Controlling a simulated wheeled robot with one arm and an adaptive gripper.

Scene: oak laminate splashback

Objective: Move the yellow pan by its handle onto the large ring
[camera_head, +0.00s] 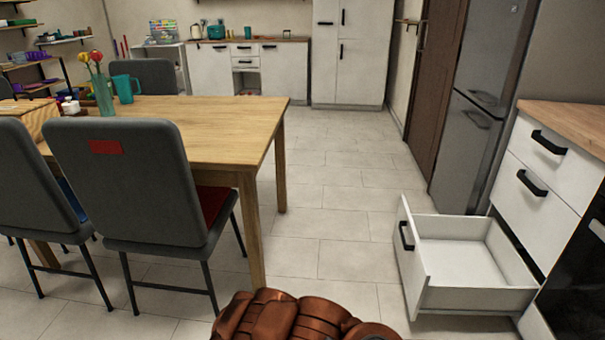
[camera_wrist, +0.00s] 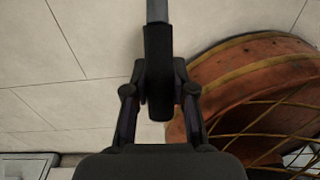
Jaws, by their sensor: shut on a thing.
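My gripper (camera_wrist: 158,75) is in the wrist view, with its dark fingers together around a narrow grey bar (camera_wrist: 157,10). The bar runs out of the top of the picture. It looks like a handle, but no yellow pan body shows, so I cannot tell for sure that it is the pan's. Pale floor tiles lie behind the gripper. The gripper is not in the head view. The large ring is not seen in either view.
An open, empty white drawer (camera_head: 462,252) juts out at the lower right, below a wood-topped counter (camera_head: 570,125). A wooden table (camera_head: 200,120) with grey chairs (camera_head: 125,180) stands on the left. Tiled floor (camera_head: 335,190) is clear between them. A fridge (camera_head: 475,110) stands behind the drawer.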

